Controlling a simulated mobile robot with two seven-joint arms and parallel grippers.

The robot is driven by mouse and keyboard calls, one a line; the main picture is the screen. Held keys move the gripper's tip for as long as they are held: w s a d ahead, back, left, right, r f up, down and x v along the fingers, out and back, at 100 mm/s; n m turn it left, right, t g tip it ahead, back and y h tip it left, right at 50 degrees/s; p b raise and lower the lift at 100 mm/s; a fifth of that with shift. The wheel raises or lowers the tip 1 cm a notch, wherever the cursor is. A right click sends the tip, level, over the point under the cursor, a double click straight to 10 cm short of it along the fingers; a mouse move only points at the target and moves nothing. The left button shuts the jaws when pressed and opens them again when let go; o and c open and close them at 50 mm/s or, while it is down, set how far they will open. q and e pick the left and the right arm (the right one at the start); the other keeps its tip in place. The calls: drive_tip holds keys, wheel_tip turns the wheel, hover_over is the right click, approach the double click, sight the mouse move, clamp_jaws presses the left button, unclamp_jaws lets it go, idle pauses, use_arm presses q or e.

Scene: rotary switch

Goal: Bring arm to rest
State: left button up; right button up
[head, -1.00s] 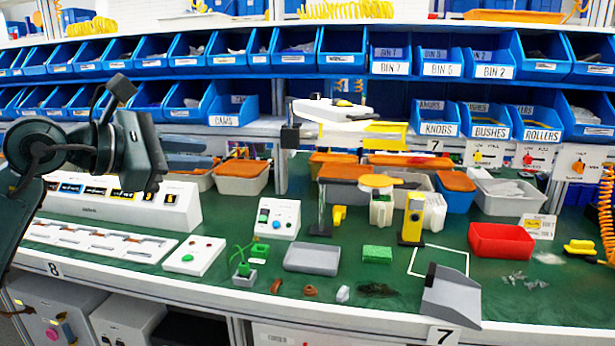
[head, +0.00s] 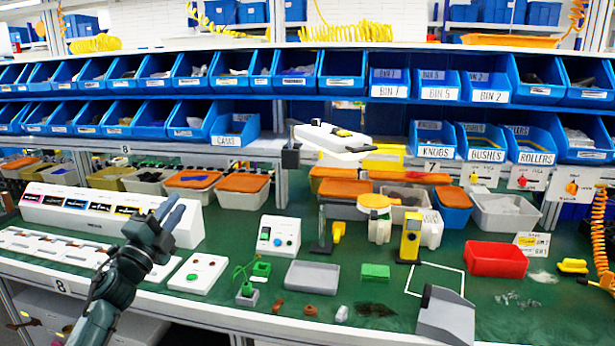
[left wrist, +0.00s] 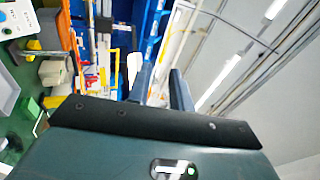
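My left gripper (head: 174,213) is in the left part of the head view, pointing up and away above the green bench (head: 390,325), in front of the white panel with a row of coloured displays (head: 95,212). Its two dark fingers also show in the left wrist view (left wrist: 161,88), with a gap between them and nothing held. The rotary switch panels with a yellow knob (head: 474,179), a red knob (head: 522,182) and an orange knob (head: 572,188) are at the far right, well away from the gripper. My right gripper is not in view.
A grey tray (head: 312,277), a red bin (head: 496,259) and a grey scoop-shaped holder (head: 446,316) stand on the bench. Blue bins (head: 345,72) line the shelves behind.

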use_arm(q)
drive_tip(key=w+a+f+n+g+y, duration=0.3)
drive_tip(key=a+f+n+y, duration=0.55)
drive_tip(key=n, duration=0.95)
drive_tip(key=s+d+f+g+h, duration=0.1)
drive_tip(key=s+d+f+g, duration=0.1)
drive_tip(key=s+d+f, duration=0.5)
drive_tip(key=s+d+f+g+h, duration=0.1)
drive_tip(key=s+d+f, duration=0.25)
drive_tip(key=f, duration=0.45)
drive_tip(key=s+d+f+g+h, duration=0.1)
drive_tip(key=s+d+f, duration=0.2)
drive_tip(key=s, duration=0.7)
drive_tip(key=s+d+f+g+h, duration=0.1)
drive_tip(key=s+d+f, duration=0.3)
drive_tip(key=s, duration=0.6)
drive_tip(key=s+d+f+g+h, duration=0.1)
drive_tip(key=s+d+f, duration=0.3)
drive_tip(key=s, duration=0.6)
drive_tip(key=shift+d+f+g, duration=0.25)
drive_tip(key=shift+d+g, duration=0.2)
drive_tip(key=shift+g, duration=0.45)
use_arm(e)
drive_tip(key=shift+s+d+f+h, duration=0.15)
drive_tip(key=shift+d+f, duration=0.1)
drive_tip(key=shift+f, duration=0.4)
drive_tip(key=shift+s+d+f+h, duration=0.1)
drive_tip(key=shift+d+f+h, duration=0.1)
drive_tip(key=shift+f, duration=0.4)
